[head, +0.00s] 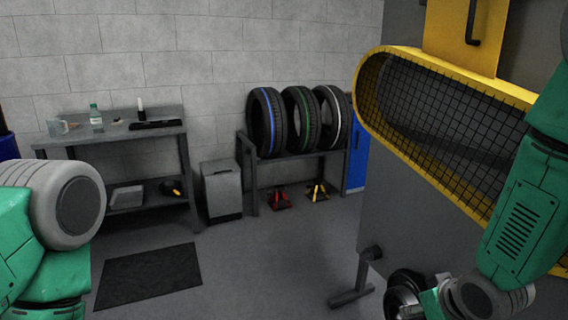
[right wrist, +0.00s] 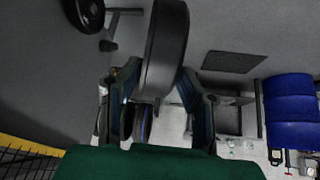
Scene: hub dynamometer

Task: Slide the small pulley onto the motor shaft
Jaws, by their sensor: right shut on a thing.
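The small pulley, a dark thick disc (right wrist: 166,45), is between the two fingers of my right gripper (right wrist: 163,95) in the right wrist view. The gripper is shut on it. In the head view the right gripper (head: 425,303) is low at the right, with the dark pulley with a bright rim (head: 400,300) at its tip, partly cut off by the lower edge. I cannot make out the motor shaft in either view. My left arm shows at the left of the head view, but its gripper is out of frame.
A grey machine panel with a yellow mesh belt guard (head: 480,75) stands at the right, close to my right arm. Its foot (head: 350,296) juts onto the floor. A tyre rack (head: 296,155), a grey cabinet (head: 221,190) and a workbench (head: 110,132) line the wall. Middle floor is clear.

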